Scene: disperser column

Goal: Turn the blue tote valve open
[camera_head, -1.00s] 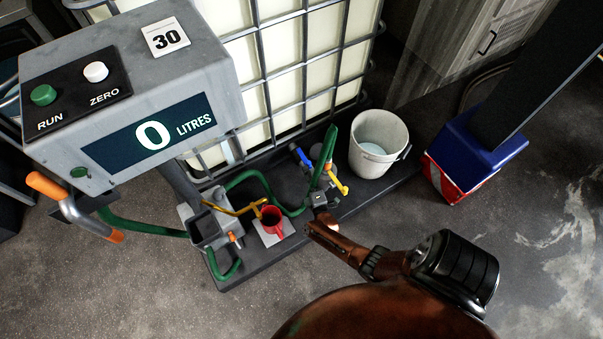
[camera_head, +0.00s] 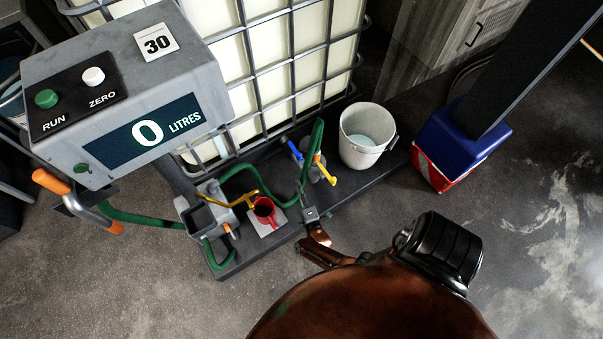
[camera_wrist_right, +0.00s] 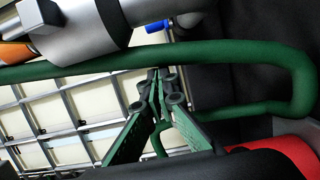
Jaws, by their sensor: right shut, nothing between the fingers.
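The blue valve handle (camera_head: 294,151) is at the foot of the caged white tote (camera_head: 270,70) in the head view, beside a yellow handle (camera_head: 325,172). In the right wrist view a bit of blue (camera_wrist_right: 155,26) shows at the top, next to a grey cylinder (camera_wrist_right: 75,28). My right gripper (camera_head: 309,207) is in front of the valve, on the near side of the green hose, apart from the blue handle. Its green fingers (camera_wrist_right: 160,85) are shut and empty in the wrist view. My left gripper is not in view.
The green hose (camera_wrist_right: 220,56) crosses close beyond my fingers in the wrist view. A red cup-like part (camera_head: 265,212) stands left of the gripper. A white bucket (camera_head: 362,150) stands right of the valve. A grey console (camera_head: 150,90) reads 0 litres.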

